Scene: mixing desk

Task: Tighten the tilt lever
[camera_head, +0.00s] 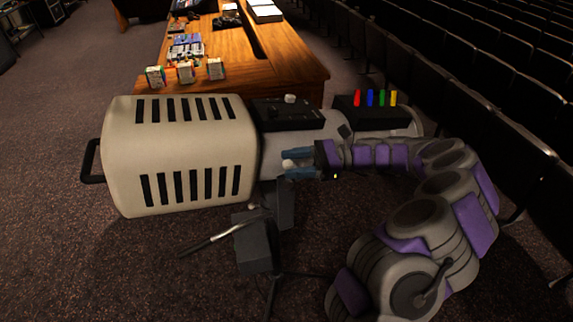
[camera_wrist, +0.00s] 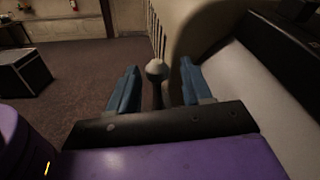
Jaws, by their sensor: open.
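A cream spotlight (camera_head: 180,150) with black vents lies on its side-on axis atop a dark stand. A pale ball knob on a dark stalk (camera_wrist: 155,69) shows between my fingers in the wrist view; it looks like the tilt lever, though I cannot be sure. In the head view a pale spot shows between the fingers. My gripper (camera_head: 287,164) is open beside the spotlight's grey barrel, its blue fingers pointing left. In the wrist view the gripper (camera_wrist: 158,75) has one finger on each side of the knob; contact cannot be told.
A silver handle (camera_head: 210,240) sticks out left from the dark stand bracket (camera_head: 256,244). A black box with coloured levers (camera_head: 376,100) sits at the spotlight's right end. A wooden desk (camera_head: 290,66) stands behind. Rows of seats (camera_head: 470,95) fill the right.

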